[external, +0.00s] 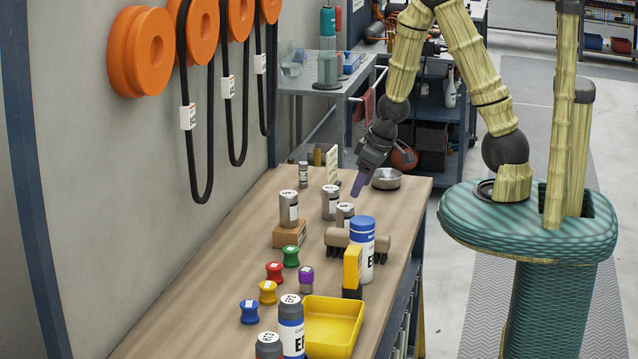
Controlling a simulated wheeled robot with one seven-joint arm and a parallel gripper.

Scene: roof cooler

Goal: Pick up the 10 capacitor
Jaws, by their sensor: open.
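Several silver cylindrical capacitors with white labels stand upright on the wooden bench. One (289,208) stands on a small wooden block (290,235). Another (330,202) stands to its right, and a third (346,214) is just in front of that one. A smaller one (303,174) stands farther back. The labels are too small to read, so I cannot tell which is the 10 capacitor. My gripper (358,185) is open, with purple fingers pointing down, above the bench and right of the capacitors. Nothing shows between its fingers.
Coloured spools and a yellow tray (334,322) fill the near end. The bench's left side is clear.

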